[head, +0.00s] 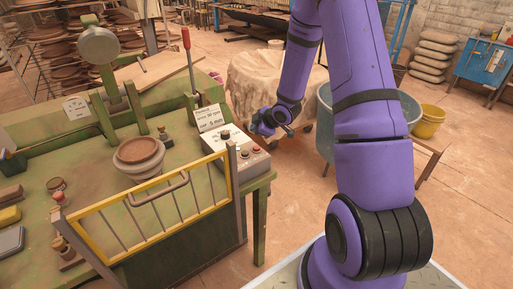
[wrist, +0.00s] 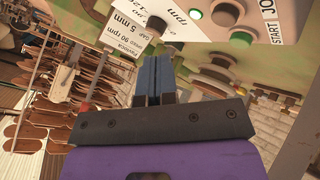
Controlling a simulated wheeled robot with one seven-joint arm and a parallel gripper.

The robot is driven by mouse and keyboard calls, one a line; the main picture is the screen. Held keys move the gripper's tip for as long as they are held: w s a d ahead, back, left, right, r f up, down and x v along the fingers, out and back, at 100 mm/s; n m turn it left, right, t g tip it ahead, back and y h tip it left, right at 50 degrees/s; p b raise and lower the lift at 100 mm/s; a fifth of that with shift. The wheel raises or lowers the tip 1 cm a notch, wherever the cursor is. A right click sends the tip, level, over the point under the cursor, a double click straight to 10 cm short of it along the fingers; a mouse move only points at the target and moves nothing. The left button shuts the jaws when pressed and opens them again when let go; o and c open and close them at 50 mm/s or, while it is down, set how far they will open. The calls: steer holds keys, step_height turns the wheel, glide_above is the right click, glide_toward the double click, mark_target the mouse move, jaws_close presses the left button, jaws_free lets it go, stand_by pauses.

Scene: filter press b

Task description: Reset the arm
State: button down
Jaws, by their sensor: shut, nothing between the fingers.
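My gripper (head: 284,126) is at the end of my purple arm in the head view, to the right of the control box (head: 242,158) on the green press bench. In the wrist view, my gripper's two fingers (wrist: 151,80) are together, with nothing between them. Beyond the fingertips, the wrist view shows the white card (wrist: 111,36) with printed text and part of the control panel with its dark knob (wrist: 226,12). The gripper appears apart from the box. In the head view the fingers are small and partly hard to make out.
The green bench (head: 258,178) carries a yellow guard frame (head: 150,222), a clay pot (head: 139,160) and a red-handled lever (head: 188,60). A cloth-covered mound (head: 262,82) and a large grey-green tub (head: 325,120) stand behind my arm. A yellow bucket (head: 429,122) is at right.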

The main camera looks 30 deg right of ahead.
steer(key=shift+r, duration=0.1)
stand_by(0.3)
steer(key=s+a+r+m+g+h, duration=0.1)
steer(key=s+a+r+m, duration=0.15)
steer(key=r, duration=0.55)
steer(key=s+a+r+m+h, duration=0.1)
steer(key=s+r+h, duration=0.15)
steer(key=r, duration=0.45)
steer(key=s+a+r+m+g+h, duration=0.15)
steer(key=s+r, duration=0.25)
steer(key=r, duration=0.4)
steer(key=s+a+r+m+y, duration=0.1)
steer(key=s+a+r+m, duration=0.2)
steer(key=s, duration=0.9)
steer(key=s+a+r+m+g+y, duration=0.1)
steer(key=s+a+r+m, duration=0.2)
steer(key=s, duration=1)
steer(key=a+r, duration=0.3)
steer(key=a, duration=0.1)
steer(key=shift+r+m+y, duration=0.4)
